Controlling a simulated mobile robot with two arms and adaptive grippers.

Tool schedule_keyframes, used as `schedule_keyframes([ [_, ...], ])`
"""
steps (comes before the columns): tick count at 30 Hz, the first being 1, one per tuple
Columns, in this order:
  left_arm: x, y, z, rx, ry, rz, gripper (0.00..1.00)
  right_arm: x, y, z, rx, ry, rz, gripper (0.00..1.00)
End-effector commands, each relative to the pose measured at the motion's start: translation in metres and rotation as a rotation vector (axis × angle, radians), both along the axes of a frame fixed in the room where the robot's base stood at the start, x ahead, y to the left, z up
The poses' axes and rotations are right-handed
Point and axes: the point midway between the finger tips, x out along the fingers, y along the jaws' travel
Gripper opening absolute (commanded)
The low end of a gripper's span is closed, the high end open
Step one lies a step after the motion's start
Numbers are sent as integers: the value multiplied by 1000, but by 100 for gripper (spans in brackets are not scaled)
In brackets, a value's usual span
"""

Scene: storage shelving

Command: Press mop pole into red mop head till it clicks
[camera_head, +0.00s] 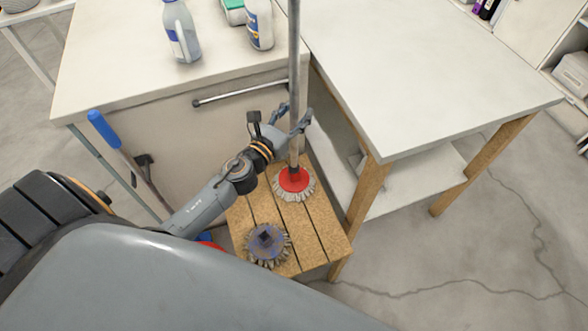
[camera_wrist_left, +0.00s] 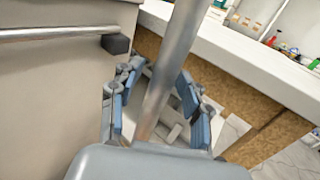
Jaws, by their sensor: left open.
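The grey metal mop pole (camera_head: 294,70) stands upright with its lower end at the socket of the red mop head (camera_head: 294,180). The red mop head rests on a slatted wooden stool. Whether the pole is fully seated cannot be told. My left gripper (camera_head: 298,121) is open, with its fingers on either side of the pole above the mop head. In the left wrist view the pole (camera_wrist_left: 171,70) runs between the two open fingers (camera_wrist_left: 155,100), with gaps on both sides. My right gripper is not in view.
A second, blue-purple mop head (camera_head: 267,242) sits on the front of the wooden stool (camera_head: 318,234). A white cabinet with bottles (camera_head: 182,32) stands behind, with a horizontal handle bar (camera_head: 240,93). A white table (camera_head: 430,85) is on the right. A blue-handled tool (camera_head: 104,128) leans at left.

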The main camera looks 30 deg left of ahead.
Motion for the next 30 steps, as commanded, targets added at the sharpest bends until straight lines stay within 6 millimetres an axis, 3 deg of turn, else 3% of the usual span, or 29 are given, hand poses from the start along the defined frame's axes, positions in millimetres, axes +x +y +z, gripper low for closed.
schedule_keyframes([
  [8,-10,1,-1,0,2,1,46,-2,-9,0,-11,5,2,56],
  [21,-69,6,0,-4,0,1,46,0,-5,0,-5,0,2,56],
  [30,-80,7,1,0,0,0,46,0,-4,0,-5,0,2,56],
])
